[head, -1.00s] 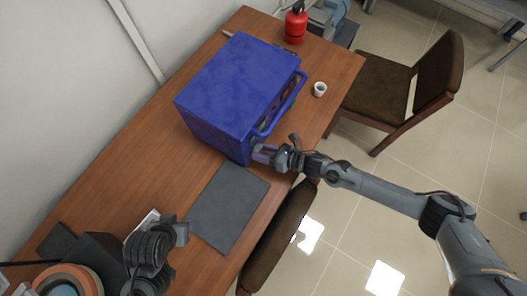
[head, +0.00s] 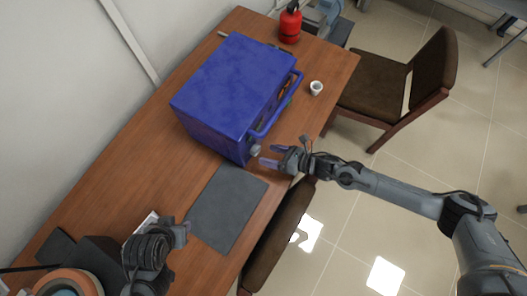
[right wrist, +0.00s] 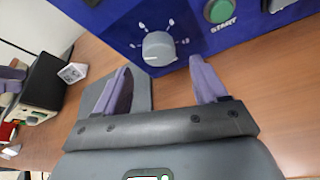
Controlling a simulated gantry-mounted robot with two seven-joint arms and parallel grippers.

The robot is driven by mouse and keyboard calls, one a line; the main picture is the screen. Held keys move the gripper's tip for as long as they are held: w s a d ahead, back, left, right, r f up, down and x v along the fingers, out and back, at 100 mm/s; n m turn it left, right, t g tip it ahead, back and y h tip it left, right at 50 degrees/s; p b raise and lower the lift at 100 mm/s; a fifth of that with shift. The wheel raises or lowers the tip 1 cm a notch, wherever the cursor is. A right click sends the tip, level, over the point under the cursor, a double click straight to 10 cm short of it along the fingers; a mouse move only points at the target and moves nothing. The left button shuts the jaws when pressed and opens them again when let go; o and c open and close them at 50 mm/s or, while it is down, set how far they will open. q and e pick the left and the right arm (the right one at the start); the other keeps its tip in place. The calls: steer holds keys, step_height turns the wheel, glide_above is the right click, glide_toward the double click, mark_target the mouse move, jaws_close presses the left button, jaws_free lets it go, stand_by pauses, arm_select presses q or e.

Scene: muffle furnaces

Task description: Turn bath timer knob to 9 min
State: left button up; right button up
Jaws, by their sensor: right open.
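The blue furnace (head: 232,88) stands on the wooden table. Its light grey timer knob (head: 255,151) is low on the front panel, at the near end. In the right wrist view the round knob (right wrist: 159,48) has white marks around it, too small to read. My right gripper (head: 270,156) is open and empty in front of the knob, apart from it. In the right wrist view its two purple fingers (right wrist: 160,78) are spread below the knob. My left gripper (head: 183,232) is at the lower left over the table, away from the furnace; its jaws are unclear.
A green START button (right wrist: 218,10) is right of the knob in the right wrist view. A blue handle (head: 278,110) sticks out from the furnace front. A grey mat (head: 228,207) lies nearby. A white cup (head: 316,88), red extinguisher (head: 290,24) and chairs (head: 405,90) stand around.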

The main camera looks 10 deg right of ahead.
arm_select(q)
steer(key=shift+d, duration=0.15)
arm_select(e)
steer(key=v, duration=0.6)
steer(key=shift+d, duration=0.15)
steer(key=shift+r, duration=0.1)
